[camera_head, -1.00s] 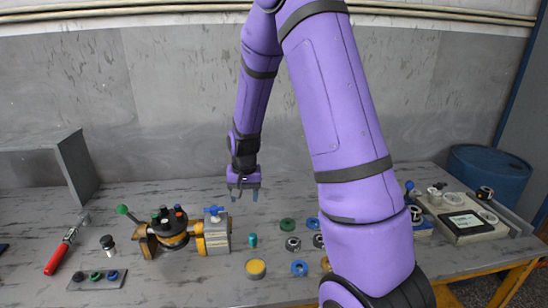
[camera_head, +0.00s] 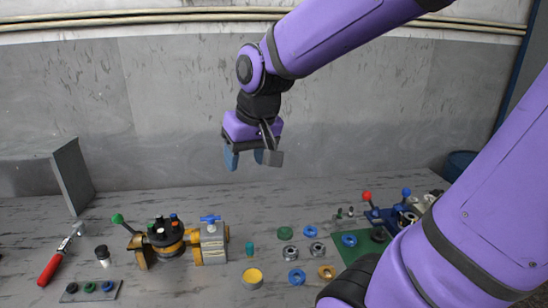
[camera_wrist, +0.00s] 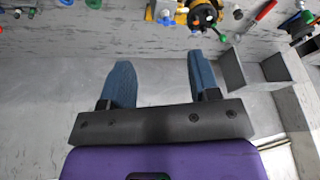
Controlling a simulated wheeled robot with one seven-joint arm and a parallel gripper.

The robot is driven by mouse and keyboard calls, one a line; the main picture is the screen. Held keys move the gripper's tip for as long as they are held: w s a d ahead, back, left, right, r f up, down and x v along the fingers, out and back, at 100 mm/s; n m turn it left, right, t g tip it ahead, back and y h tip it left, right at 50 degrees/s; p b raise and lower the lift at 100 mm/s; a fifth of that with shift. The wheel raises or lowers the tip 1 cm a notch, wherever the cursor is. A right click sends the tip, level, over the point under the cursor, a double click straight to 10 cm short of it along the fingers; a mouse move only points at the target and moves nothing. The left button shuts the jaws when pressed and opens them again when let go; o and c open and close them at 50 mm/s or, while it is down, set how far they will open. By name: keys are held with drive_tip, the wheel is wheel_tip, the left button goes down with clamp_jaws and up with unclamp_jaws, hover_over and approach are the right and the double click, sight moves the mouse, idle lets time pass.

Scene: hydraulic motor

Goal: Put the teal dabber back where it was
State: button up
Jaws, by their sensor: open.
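The teal dabber (camera_head: 250,247) is a small teal cylinder standing upright on the grey bench, just right of the yellow and grey motor assembly (camera_head: 180,240). My gripper (camera_head: 250,158) is open and empty, with blue fingers. It is high above the back of the bench, well apart from the dabber. In the wrist view the open fingers (camera_wrist: 160,66) have only bare bench and wall between and below them.
A yellow-topped round tin (camera_head: 252,277) stands in front of the dabber. Several rings, including a green one (camera_head: 285,232), lie to its right. A red-handled tool (camera_head: 50,268) and a rack of caps (camera_head: 90,290) are at left.

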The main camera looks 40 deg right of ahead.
drive_tip(key=s+a+r+n+t, duration=0.1)
drive_tip(key=s+r+n, duration=0.1)
drive_tip(key=s, duration=0.8)
drive_tip(key=shift+a+r, duration=0.35)
drive_tip(key=shift+r, duration=0.4)
drive_tip(key=shift+w, duration=0.1)
